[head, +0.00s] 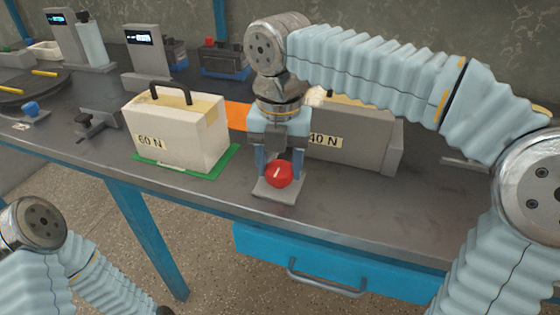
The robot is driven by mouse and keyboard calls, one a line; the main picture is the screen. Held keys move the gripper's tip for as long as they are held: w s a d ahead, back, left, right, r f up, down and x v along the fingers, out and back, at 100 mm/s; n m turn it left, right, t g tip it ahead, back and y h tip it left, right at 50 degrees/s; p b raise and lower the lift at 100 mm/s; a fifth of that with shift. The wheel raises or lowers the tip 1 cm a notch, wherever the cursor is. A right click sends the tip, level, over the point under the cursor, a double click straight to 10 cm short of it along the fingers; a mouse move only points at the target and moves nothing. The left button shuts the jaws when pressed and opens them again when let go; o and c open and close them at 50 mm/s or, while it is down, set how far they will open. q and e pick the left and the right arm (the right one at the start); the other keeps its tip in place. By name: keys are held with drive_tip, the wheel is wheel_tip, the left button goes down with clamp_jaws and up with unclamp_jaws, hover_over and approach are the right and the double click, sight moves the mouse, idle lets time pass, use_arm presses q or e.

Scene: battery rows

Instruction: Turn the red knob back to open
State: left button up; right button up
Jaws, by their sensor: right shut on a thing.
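The red knob (279,175) sits on a small grey base (268,190) near the front edge of the workbench. A pale mark shows on its face. My right gripper (279,172) comes down from above and is shut on the knob, with one finger on either side of it. My left arm shows at the lower left, off the bench; its gripper is not in view.
A white "60 N" block (165,135) with a dark handle stands on a green mat (208,173) left of the knob. A grey "40 N" block (345,150) stands close behind on the right. A blue knob (31,107) is at the far left. The front right bench is clear.

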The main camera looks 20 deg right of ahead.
sight(280, 167)
idle(0.4)
drive_tip(key=o, duration=1)
drive_tip(key=shift+o, duration=0.2)
wheel_tip(280, 167, up, 12)
drive_tip(key=shift+s, duration=0.1)
